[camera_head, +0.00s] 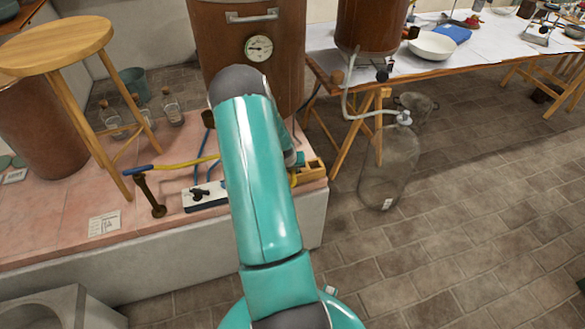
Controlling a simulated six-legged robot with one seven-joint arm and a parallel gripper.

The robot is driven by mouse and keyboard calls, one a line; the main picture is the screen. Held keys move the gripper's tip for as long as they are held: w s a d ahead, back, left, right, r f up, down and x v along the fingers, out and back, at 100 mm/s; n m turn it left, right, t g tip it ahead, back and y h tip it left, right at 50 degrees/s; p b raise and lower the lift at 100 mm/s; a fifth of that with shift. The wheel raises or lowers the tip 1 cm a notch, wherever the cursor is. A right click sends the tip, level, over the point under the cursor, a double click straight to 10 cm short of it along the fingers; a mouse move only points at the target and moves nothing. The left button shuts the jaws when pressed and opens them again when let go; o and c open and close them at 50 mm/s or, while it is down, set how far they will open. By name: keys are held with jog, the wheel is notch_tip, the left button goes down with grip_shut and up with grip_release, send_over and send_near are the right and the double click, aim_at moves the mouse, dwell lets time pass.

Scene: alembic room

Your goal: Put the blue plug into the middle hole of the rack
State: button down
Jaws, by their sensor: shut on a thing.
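My teal arm reaches forward over the pink tiled bench and covers the middle of the view. My gripper's fingers are hidden behind it, so I cannot see what they hold. A small light-wood block with dark openings (313,169) sits at the bench's right end, just right of my arm. It may be the rack, but its holes are too small and too covered to tell apart. I cannot make out the blue plug. A white and blue strip with a dark fitting (203,194) lies on the bench left of my arm, partly covered by it.
A wooden stool (58,48) and glass flasks (172,108) stand left on the bench (60,225). A dark upright post with a blue lever (149,195) is near its front edge. A copper vessel (213,35) stands behind. A large glass bottle (388,170) stands on the floor right.

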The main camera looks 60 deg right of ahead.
jog(key=shift+f, duration=0.15)
jog(key=c, duration=1.3)
grip_release()
jog(key=shift+r, duration=3.5)
